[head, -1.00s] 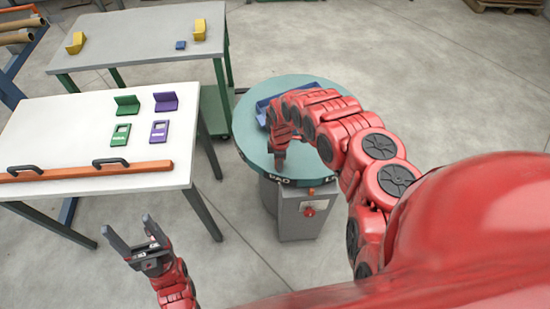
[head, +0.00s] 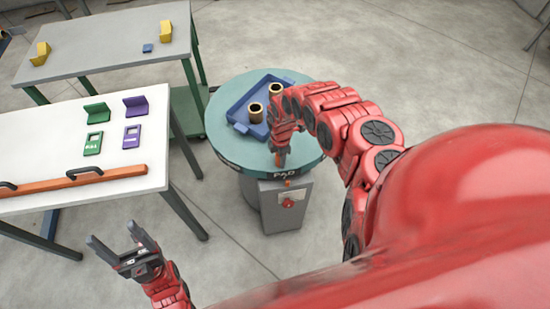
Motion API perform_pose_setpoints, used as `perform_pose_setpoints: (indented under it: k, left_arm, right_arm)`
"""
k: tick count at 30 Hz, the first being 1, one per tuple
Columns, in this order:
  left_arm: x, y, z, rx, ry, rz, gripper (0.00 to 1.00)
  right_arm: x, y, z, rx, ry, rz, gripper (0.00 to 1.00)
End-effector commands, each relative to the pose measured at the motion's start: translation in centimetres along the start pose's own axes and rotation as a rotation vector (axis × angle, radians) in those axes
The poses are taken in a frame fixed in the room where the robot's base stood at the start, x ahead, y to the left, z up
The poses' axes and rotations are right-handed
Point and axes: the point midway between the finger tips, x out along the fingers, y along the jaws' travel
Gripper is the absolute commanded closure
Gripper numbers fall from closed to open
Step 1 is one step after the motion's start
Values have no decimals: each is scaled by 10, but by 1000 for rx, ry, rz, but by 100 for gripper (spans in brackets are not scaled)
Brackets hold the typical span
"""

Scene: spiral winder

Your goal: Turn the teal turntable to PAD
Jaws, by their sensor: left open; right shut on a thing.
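The teal turntable (head: 225,115) sits on a grey pedestal (head: 270,208). Its dark rim carries a PAD label (head: 285,174) at the front, just above a small orange marker (head: 289,183) on the pedestal; the two look closely lined up. My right gripper (head: 281,160) points down at the turntable's front edge, just behind the PAD label. It is shut on a small peg there, mostly hidden by the fingers. My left gripper (head: 112,246) is open and empty, in front of the white table and left of the turntable.
A blue tray (head: 237,110) with two brown-rimmed cylinders lies on the turntable, partly behind my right arm. The white table (head: 50,130) at left bears green and purple holders and an orange bar. A grey table (head: 105,45) stands behind. A red button (head: 289,203) is on the pedestal.

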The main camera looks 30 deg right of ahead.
Motion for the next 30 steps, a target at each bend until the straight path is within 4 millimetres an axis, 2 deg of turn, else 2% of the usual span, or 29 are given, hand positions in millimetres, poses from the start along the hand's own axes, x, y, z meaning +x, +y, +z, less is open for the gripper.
perform_pose_setpoints:
  k: [18,19,21,23,24,30]
  left_arm:
    - [1,0,0,0,0,0,28]
    - [1,0,0,0,0,0,28]
    - [1,0,0,0,0,0,28]
    - [1,0,0,0,0,0,28]
    - [1,0,0,0,0,0,28]
    - [1,0,0,0,0,0,28]
  right_arm:
    - [0,-2,6,5,0,-2,100]
    - [0,-2,6,5,0,-2,58]
    - [0,-2,6,4,0,-2,45]
    - [0,-2,6,4,0,-1,35]
    - [0,-2,6,4,0,-1,33]
    - [0,-2,6,3,0,-1,33]
